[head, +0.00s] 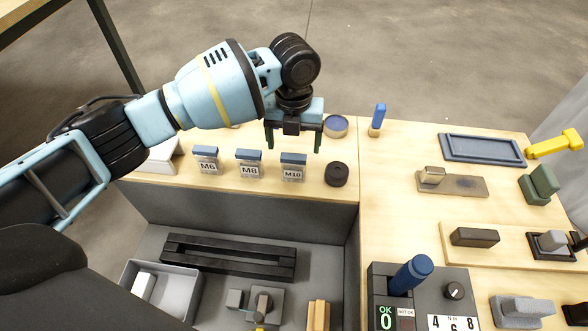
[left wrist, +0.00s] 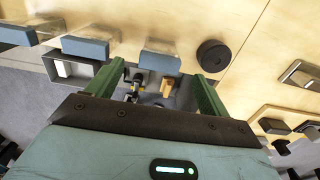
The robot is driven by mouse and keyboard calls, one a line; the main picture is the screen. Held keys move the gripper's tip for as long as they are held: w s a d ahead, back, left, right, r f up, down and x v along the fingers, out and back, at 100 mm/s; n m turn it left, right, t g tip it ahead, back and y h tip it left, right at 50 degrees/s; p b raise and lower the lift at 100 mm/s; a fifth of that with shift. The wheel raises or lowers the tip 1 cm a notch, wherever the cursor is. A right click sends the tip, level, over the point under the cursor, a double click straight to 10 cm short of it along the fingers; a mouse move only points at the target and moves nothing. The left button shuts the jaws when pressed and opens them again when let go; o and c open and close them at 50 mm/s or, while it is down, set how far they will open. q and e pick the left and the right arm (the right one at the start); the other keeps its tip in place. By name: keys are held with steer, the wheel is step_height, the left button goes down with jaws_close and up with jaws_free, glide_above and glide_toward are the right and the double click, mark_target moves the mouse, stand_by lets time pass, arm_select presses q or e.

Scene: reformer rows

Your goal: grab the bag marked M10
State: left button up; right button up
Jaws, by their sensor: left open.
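The bag marked M10 (head: 293,172) is a small clear bag with a blue-grey top and a white label. It stands upright at the right end of a row, beside the bags marked M8 (head: 249,169) and M6 (head: 207,165). My left gripper (head: 294,150) is open and points down above the M10 bag, with one finger toward each side. In the left wrist view the M10 bag's blue top (left wrist: 160,62) shows between the two green fingers (left wrist: 157,75), apart from both. Its label is hidden there. My right gripper is not in view.
A black round piece (head: 336,174) stands close right of the M10 bag. Behind it are a round blue-topped tin (head: 336,126) and a blue upright piece (head: 377,120). In front, a sunken grey bay holds a dark slotted bar (head: 228,256) and a grey bin (head: 128,281).

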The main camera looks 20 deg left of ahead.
mark_target(293, 156)
arm_select(q)
step_height(293, 156, down, 3)
steer(key=shift+r+b, duration=0.2)
steer(key=shift+b, duration=0.25)
steer(key=shift+f, duration=0.25)
step_height(293, 156, down, 4)
steer(key=shift+s+f+b, duration=0.15)
steer(key=shift+f+b, duration=0.05)
steer(key=shift+b, duration=1)
steer(key=shift+f, duration=0.2)
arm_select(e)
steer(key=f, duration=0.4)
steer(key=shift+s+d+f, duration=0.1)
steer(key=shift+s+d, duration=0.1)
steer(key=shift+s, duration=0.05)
arm_select(q)
steer(key=shift+c, duration=0.4)
steer(key=c, duration=1.1)
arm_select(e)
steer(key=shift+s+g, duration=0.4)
arm_select(q)
steer(key=shift+o, duration=0.2)
steer(key=shift+r, duration=0.2)
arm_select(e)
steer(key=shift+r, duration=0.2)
